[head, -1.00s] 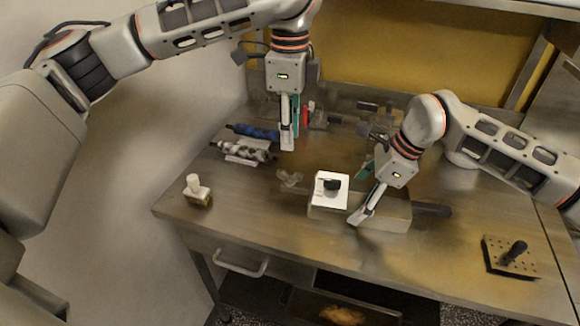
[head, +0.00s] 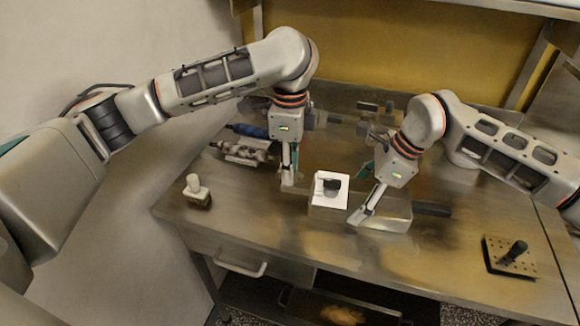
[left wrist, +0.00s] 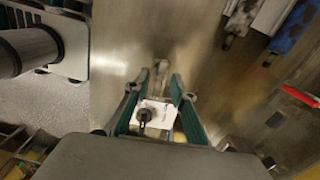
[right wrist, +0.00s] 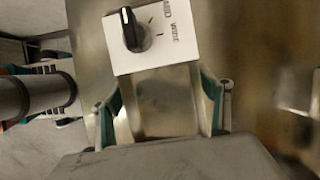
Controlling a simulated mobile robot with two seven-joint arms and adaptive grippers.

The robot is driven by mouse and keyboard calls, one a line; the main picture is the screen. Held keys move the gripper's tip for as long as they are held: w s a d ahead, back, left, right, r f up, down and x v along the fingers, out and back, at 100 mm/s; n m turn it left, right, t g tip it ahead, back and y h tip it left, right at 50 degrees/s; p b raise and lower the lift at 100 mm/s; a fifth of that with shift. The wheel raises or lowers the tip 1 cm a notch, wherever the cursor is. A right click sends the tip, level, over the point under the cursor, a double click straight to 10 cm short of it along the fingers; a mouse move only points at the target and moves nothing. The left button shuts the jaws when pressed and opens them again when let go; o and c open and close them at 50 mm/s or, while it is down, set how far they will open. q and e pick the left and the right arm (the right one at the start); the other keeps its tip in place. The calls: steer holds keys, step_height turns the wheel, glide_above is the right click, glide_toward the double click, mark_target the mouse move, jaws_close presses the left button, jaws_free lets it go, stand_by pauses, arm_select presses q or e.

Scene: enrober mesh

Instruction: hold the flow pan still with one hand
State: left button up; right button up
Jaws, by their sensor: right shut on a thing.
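The flow pan (head: 392,222) is a grey metal box on the bench with a dark handle (head: 432,209) on its right. A white panel with a black knob (head: 320,200) stands at its left end; it also shows in the right wrist view (right wrist: 172,55). My right gripper (head: 361,217) is shut on the pan, with the pan's metal between its fingers in the right wrist view. My left gripper (head: 288,182) is open, low over the bench just left of the white panel. The small grey piece seen there earlier is largely hidden by it.
A small block with a white knob (head: 196,187) stands at the bench's left edge. A perforated plate with a black handle (head: 511,256) lies at the right. Grey and blue rollers (head: 245,152) lie at the back left. The front of the bench is mostly clear.

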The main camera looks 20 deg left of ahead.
arm_select(q)
jaws_close()
steer(key=shift+m, duration=0.3)
steer(key=m, duration=0.3)
steer(key=shift+m, duration=0.3)
arm_select(e)
steer(key=shift+f, duration=0.1)
arm_select(q)
steer(key=m, duration=0.3)
steer(key=shift+m, duration=0.3)
steer(key=m, duration=1)
